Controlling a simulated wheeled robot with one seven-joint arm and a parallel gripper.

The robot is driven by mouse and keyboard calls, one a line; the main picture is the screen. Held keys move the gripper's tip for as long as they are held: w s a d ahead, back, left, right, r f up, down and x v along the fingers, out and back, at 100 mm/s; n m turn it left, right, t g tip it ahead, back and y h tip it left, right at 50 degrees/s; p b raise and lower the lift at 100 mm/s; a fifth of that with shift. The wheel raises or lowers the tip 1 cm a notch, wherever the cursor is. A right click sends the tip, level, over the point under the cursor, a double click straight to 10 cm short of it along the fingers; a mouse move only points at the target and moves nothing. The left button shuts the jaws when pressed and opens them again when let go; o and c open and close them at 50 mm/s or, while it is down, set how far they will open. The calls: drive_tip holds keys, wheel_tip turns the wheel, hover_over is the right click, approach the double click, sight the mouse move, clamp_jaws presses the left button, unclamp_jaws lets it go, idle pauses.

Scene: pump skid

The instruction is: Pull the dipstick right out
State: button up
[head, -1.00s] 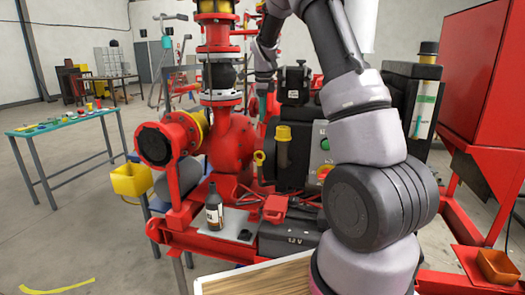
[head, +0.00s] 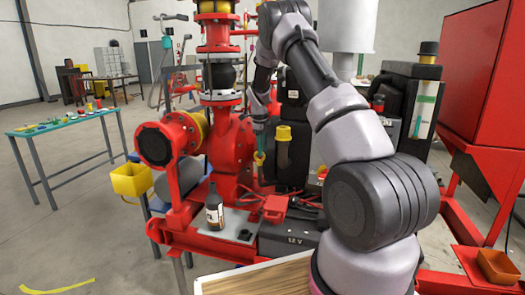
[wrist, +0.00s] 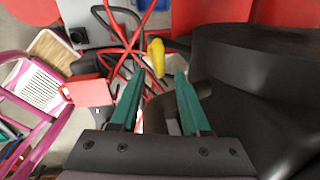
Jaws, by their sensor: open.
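The dipstick's yellow handle (head: 259,158) shows beside the black engine, left of a yellow-capped pipe. My gripper (head: 260,147) is just above it, pointing down, with teal fingers. In the wrist view the yellow handle (wrist: 156,56) appears just beyond and between the two open fingertips (wrist: 160,74). The fingers are apart and hold nothing. I cannot tell whether the tips are level with the handle. The dipstick's lower part is hidden.
A yellow-capped filler pipe (head: 283,134) stands close to the right of my gripper. The red pump casing (head: 230,148) is to its left. A dark bottle (head: 214,207) stands on the skid in front. A red jug-like piece (head: 275,208) lies near the battery (head: 288,240).

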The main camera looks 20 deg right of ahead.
drive_tip(key=shift+f, duration=0.5)
drive_tip(key=shift+c, duration=0.3)
clamp_jaws()
drive_tip(key=shift+r, duration=0.15)
idle(0.7)
